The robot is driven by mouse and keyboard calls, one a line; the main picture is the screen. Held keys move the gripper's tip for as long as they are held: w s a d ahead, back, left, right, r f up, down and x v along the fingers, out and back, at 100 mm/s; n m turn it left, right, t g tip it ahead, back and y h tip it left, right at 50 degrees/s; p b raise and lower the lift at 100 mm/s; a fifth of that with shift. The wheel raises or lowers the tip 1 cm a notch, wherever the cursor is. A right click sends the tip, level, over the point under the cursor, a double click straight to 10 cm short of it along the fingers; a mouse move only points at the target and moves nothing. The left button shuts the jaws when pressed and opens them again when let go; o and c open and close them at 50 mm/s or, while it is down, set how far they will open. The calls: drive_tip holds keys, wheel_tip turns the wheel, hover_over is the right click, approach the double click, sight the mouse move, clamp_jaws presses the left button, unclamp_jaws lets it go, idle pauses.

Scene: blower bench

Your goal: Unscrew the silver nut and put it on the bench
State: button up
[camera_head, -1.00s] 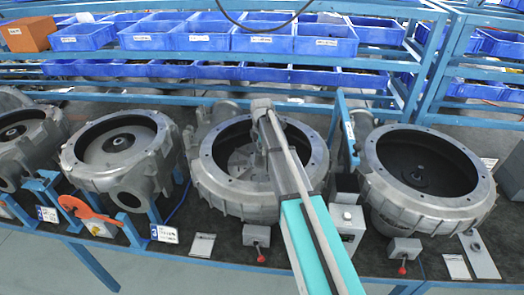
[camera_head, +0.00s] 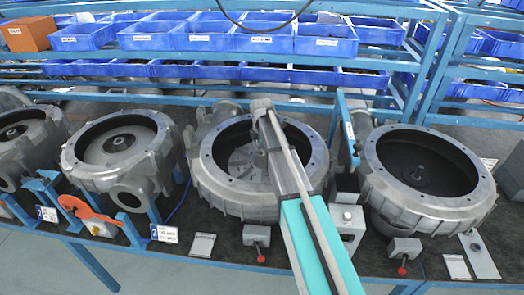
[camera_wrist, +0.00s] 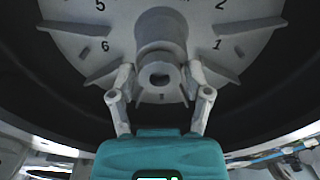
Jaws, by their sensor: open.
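The wrist view shows a grey numbered disc (camera_wrist: 105,48) inside a dark round housing, with a hub (camera_wrist: 160,30) at its middle. At the hub's lower end is a grey piece with a dark hole (camera_wrist: 160,79); it may be the silver nut, but I cannot tell for sure. My gripper (camera_wrist: 160,73) is open, one finger to each side of this piece, with nothing visibly clamped. In the head view my arm reaches into the third blower housing (camera_head: 225,195); the arm hides the gripper and hub there.
Other blower housings stand left (camera_head: 84,176) and right (camera_head: 400,205) on the dark bench (camera_head: 205,230). An orange-handled tool (camera_head: 85,208) lies at the front left. A grey control box (camera_head: 347,221) stands close right of my arm. Blue bins (camera_head: 265,40) fill the rack behind.

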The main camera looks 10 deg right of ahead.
drive_tip(key=m, duration=0.6)
drive_tip(key=shift+m, duration=0.3)
drive_tip(key=m, duration=1.8)
drive_tip(key=shift+m, duration=0.3)
drive_tip(key=shift+c, duration=0.3)
